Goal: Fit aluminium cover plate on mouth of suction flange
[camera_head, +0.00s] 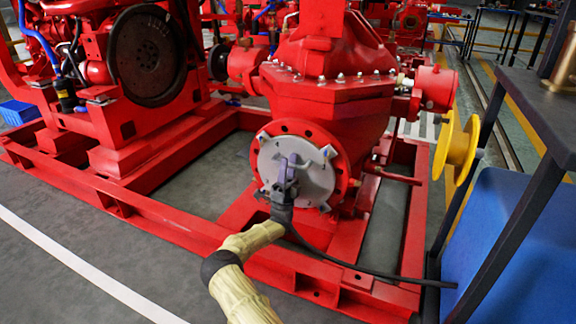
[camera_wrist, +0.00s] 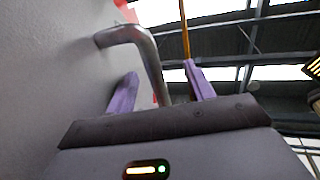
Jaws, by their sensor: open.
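The aluminium cover plate (camera_head: 318,180), a round grey disc with several small tabs at its edge, stands upright against the red suction flange (camera_head: 343,165) of the pump. The flange's bolt-hole rim shows around it. I cannot tell whether the plate is fully flush. My gripper (camera_head: 287,172) is in front of the plate at its handle. In the wrist view, the plate (camera_wrist: 50,70) fills the left side. Its bent metal handle (camera_wrist: 150,60) runs between the two purple fingertips of my gripper (camera_wrist: 161,88), which is open, with space beside the bar.
The red base frame (camera_head: 160,222) runs below the pump (camera_head: 335,105). A yellow wheel-shaped part (camera_head: 456,150), a blue bin (camera_head: 505,225) and a dark table (camera_head: 535,105) stand to the right. A black cable (camera_head: 350,267) crosses the frame. Grey floor is clear at front left.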

